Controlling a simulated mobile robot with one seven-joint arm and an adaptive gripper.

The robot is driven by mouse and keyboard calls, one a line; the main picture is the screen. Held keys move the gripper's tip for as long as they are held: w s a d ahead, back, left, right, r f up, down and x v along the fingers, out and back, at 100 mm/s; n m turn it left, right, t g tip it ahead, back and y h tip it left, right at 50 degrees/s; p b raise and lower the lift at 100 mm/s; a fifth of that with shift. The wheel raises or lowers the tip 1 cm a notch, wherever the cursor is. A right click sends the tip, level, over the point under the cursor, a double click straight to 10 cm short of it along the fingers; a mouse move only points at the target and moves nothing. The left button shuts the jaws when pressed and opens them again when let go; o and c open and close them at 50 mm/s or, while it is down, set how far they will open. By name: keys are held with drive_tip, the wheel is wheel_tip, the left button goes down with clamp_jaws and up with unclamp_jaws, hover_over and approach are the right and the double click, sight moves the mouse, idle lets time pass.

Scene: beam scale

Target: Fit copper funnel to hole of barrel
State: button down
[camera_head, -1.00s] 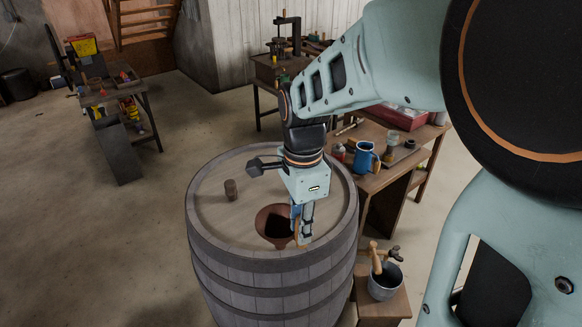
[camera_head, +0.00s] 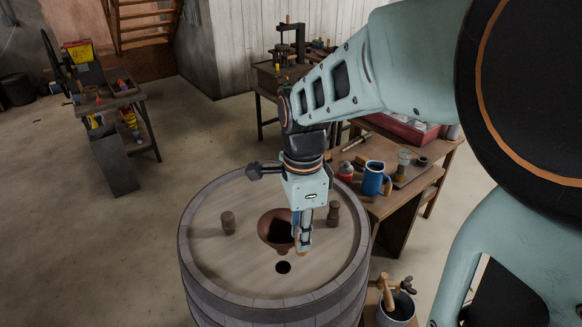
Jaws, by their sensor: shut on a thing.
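The copper funnel (camera_head: 272,229), reddish brown with a wide dark mouth, is at the top of the barrel, mouth facing up. My gripper (camera_head: 303,245) points down and is shut on the funnel's right side. The wooden barrel (camera_head: 225,256) stands upright with a pale round lid. Its dark round hole (camera_head: 283,267) shows in the lid, just in front of and below the funnel in the picture.
Two brown bungs stand on the lid, one left of the funnel (camera_head: 228,222) and one right of my gripper (camera_head: 333,214). A workbench (camera_head: 393,205) with a blue jug (camera_head: 374,179) stands behind right. A bucket (camera_head: 397,309) is at the lower right.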

drive_tip(key=shift+f+b, duration=2.2)
drive_tip(key=shift+f, duration=0.6)
drive_tip(key=shift+f, duration=0.15)
drive_tip(key=shift+f+b, duration=1.7)
drive_tip(key=shift+f, duration=0.4)
drive_tip(key=c, duration=1.6)
unclamp_jaws()
drive_tip(key=shift+r, duration=0.1)
wheel_tip(320, 180, up, 7)
drive_tip(key=shift+r, duration=0.2)
